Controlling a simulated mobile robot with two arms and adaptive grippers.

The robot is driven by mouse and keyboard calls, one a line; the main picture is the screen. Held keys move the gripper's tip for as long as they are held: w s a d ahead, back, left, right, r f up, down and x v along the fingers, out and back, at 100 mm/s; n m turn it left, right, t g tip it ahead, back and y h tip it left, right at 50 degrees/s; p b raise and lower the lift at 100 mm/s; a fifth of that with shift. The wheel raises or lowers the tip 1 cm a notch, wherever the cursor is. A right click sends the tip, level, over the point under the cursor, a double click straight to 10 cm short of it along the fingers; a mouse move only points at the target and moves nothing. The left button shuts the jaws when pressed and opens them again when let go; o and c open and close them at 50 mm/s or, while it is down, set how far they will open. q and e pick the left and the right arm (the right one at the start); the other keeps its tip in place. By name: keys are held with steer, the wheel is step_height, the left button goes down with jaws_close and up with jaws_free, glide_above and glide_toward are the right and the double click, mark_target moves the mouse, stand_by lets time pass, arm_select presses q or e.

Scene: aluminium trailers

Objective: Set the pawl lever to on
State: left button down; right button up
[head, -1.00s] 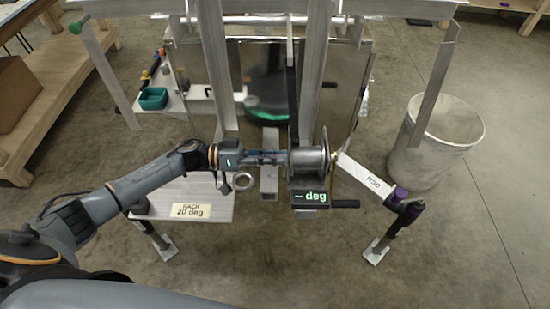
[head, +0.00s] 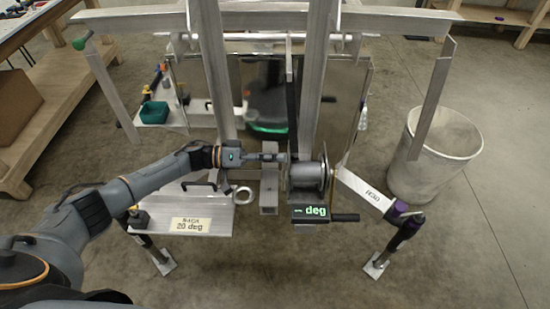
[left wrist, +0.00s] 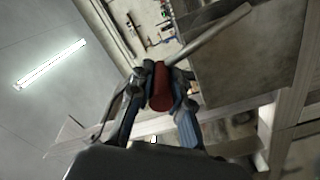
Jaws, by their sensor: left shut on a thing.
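My left gripper (head: 275,157) is at the left side of the winch (head: 308,176), near its upper edge. In the left wrist view its fingers (left wrist: 160,95) are shut around a red cylindrical grip (left wrist: 161,88), which looks like the end of the pawl lever. A bare metal rod (left wrist: 210,35) runs up and right behind the grip. In the head view the gripper hides the lever, so I cannot tell its setting. My right gripper is not in view.
A display (head: 310,212) reading "– deg" and a black crank handle (head: 345,217) sit below the winch. A plate labelled "20 deg" (head: 215,215) lies left. Upright metal beams (head: 213,80) stand behind. A grey bin (head: 430,165) stands at right.

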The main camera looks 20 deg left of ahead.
arm_select(q)
steer(key=shift+s+f, duration=0.2)
steer(key=shift+f, duration=0.15)
steer(key=c, duration=1.5)
jaws_free()
steer(key=shift+o, duration=1.2)
steer(key=shift+w+r, duration=0.1)
steer(key=shift+w, duration=0.05)
steer(key=v, duration=1.2)
